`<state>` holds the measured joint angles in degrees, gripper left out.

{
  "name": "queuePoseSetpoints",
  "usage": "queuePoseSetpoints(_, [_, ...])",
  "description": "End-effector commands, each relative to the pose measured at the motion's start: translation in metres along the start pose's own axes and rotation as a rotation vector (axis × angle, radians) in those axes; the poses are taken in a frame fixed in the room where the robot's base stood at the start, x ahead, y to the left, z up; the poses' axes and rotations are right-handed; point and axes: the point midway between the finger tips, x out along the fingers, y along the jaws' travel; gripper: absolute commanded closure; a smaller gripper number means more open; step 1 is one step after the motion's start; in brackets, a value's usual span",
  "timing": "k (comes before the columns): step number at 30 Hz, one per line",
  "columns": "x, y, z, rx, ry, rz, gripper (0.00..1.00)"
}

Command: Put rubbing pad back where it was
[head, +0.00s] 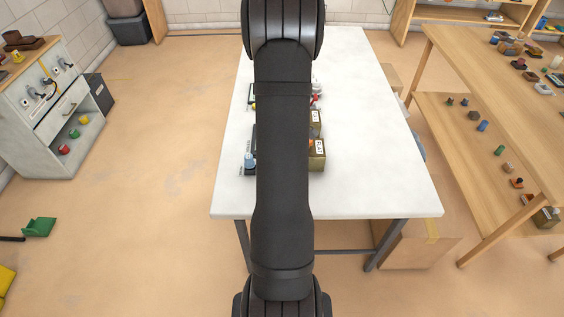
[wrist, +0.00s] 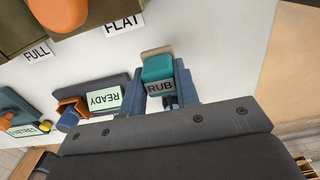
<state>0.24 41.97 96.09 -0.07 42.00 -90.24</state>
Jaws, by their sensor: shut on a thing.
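The rubbing pad (wrist: 157,68), a teal block with a tan strip at its far end, shows in the wrist view with a RUB label at its near side. My gripper (wrist: 160,82) is shut on it, with one blue-grey finger on each side. The white tabletop (wrist: 215,40) shows behind the pad; I cannot tell whether the pad touches it. In the head view my arm covers the middle of the white table (head: 378,170) and hides the gripper and the pad.
In the wrist view, a dark tray marked READY (wrist: 104,98) lies left of the pad, near an orange-and-blue item (wrist: 72,112). Brown boxes marked FULL and FLAT (wrist: 95,12) stand at upper left. The tabletop right of the pad is bare. A wooden bench (head: 490,110) stands right.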

Motion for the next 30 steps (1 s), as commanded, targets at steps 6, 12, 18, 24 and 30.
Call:
queuePoseSetpoints(6, [0.016,0.001,-0.003,0.001,0.0,-0.002,0.93])
queuePoseSetpoints(12, [0.041,0.002,-0.002,0.001,0.0,0.0,0.93])
queuePoseSetpoints(18, [0.042,0.002,-0.002,0.001,0.0,0.002,0.93])
queuePoseSetpoints(24, [0.045,0.002,-0.002,0.001,0.0,0.001,0.68])
queuePoseSetpoints(30, [0.044,0.002,-0.002,0.001,0.0,0.001,0.5])
